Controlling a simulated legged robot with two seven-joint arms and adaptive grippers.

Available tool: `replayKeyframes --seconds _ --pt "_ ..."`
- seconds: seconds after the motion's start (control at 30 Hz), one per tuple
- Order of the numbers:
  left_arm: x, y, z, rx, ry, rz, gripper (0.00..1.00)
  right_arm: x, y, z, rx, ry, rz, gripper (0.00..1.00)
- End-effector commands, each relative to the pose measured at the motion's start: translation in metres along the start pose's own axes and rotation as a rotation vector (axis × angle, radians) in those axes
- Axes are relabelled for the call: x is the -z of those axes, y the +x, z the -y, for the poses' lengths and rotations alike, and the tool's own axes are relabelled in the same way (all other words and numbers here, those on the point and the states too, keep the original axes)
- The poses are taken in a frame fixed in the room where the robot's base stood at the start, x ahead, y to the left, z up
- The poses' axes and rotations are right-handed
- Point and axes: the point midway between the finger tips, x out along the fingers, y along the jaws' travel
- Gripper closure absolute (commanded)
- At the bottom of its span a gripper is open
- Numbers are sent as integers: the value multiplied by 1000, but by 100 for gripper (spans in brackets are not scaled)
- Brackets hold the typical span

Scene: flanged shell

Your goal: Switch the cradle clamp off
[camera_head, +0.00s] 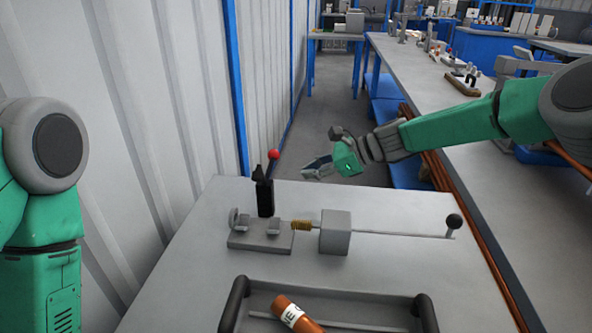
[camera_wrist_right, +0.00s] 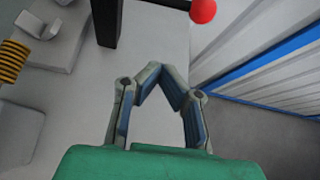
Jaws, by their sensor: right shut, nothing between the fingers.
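The cradle (camera_head: 258,240) is a grey base with upright blocks at the left of the near table. A black clamp post (camera_head: 264,198) stands behind it, with a lever ending in a red ball (camera_head: 273,154). The right wrist view shows the red ball (camera_wrist_right: 203,9) at the top, the black post (camera_wrist_right: 107,22) and part of the cradle (camera_wrist_right: 48,32). My right gripper (camera_head: 314,167) is shut and empty, right of the red ball and apart from it; its fingertips (camera_wrist_right: 165,68) meet below the ball in the wrist view. My left gripper is out of view.
A brass-coloured spring (camera_head: 302,225), grey block (camera_head: 335,232) and rod with black knob (camera_head: 454,221) extend right of the cradle. A handled tray (camera_head: 348,325) in front holds an orange-brown labelled cylinder (camera_head: 297,314). A corrugated wall (camera_head: 150,90) runs along the left.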

Motion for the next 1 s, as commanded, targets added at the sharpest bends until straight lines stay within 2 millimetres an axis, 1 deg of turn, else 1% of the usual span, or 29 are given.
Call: replayKeyframes --seconds 0.03,0.4,0.43,0.5,0.6,0.73,1.0 --pt "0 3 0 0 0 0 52 2 10 -1 -2 0 0 100" --pt "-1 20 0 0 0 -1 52 2 89 -1 -1 -2 0 100" --pt "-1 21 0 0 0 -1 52 -2 91 -1 0 -4 1 100" --pt "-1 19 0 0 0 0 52 -17 81 0 2 -4 2 100" --pt "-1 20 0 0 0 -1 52 -29 76 0 1 -3 2 100" --pt "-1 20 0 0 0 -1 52 -36 74 0 0 -1 1 100" --pt "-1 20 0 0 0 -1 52 -38 73 0 1 0 1 100"
